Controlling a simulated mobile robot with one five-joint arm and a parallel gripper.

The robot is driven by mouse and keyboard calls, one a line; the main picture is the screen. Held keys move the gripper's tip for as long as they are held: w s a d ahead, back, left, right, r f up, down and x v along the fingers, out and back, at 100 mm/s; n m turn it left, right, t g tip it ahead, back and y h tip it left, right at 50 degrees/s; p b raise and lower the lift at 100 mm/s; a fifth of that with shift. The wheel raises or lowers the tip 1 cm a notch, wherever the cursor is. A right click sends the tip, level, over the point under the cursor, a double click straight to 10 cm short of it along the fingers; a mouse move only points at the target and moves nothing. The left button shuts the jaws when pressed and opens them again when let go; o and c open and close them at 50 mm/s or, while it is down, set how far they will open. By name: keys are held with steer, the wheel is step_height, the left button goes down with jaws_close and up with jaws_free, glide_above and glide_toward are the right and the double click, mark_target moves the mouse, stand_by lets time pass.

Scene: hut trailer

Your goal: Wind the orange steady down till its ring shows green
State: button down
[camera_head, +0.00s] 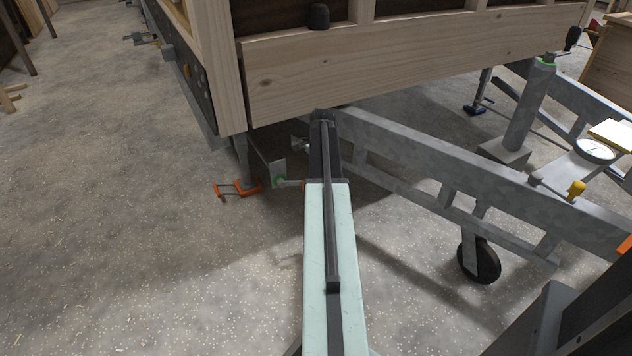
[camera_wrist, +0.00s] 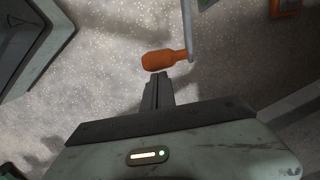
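The orange steady (camera_head: 237,189) is under the trailer's near corner, its orange foot low at the floor. In the wrist view the orange crank handle (camera_wrist: 162,61) hangs on a grey crank rod (camera_wrist: 187,28). My gripper (camera_wrist: 157,77) has its dark fingertips right at the handle's lower edge. I cannot tell whether they touch or hold it. In the head view my arm hides most of the handle and gripper.
The wooden trailer wall (camera_head: 400,66) overhangs my arm. The grey drawbar frame (camera_head: 440,170) with a black wheel (camera_head: 479,260) lies to the right. A grey post (camera_head: 530,105) carries another green ring. The speckled floor (camera_head: 150,260) at left is clear.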

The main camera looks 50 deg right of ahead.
steer(key=shift+w+a+f+b, duration=0.1)
steer(key=shift+a+f+b, duration=0.05)
steer(key=shift+f+b, duration=0.6)
steer(key=shift+w+a+f+b, duration=0.1)
steer(key=shift+a+f+b, duration=0.1)
steer(key=shift+f+b, duration=0.5)
steer(key=shift+w+a+f+b, duration=0.15)
steer(key=shift+f+b, duration=0.35)
steer(key=shift+f, duration=0.4)
steer(key=shift+s, duration=0.1)
stand_by(0.3)
steer(key=s+d+r+p, duration=0.4)
steer(key=d+r+p, duration=0.5)
steer(key=w+a+n, duration=0.4)
steer(key=w+a, duration=0.1)
steer(key=a, duration=0.6)
steer(key=w+a+n, duration=0.4)
steer(key=a, duration=0.8)
steer(key=w+a+n, duration=0.4)
steer(key=w+a, duration=0.1)
steer(key=a, duration=0.6)
steer(key=s+a+n, duration=0.2)
steer(key=a+n, duration=0.3)
steer(key=a, duration=0.9)
steer(key=s+a+n+h, duration=0.1)
steer(key=a+n, duration=0.4)
steer(key=a, duration=0.9)
steer(key=shift+s+a+n, duration=0.25)
steer(key=shift+s+n, duration=0.15)
steer(key=shift+s, duration=0.05)
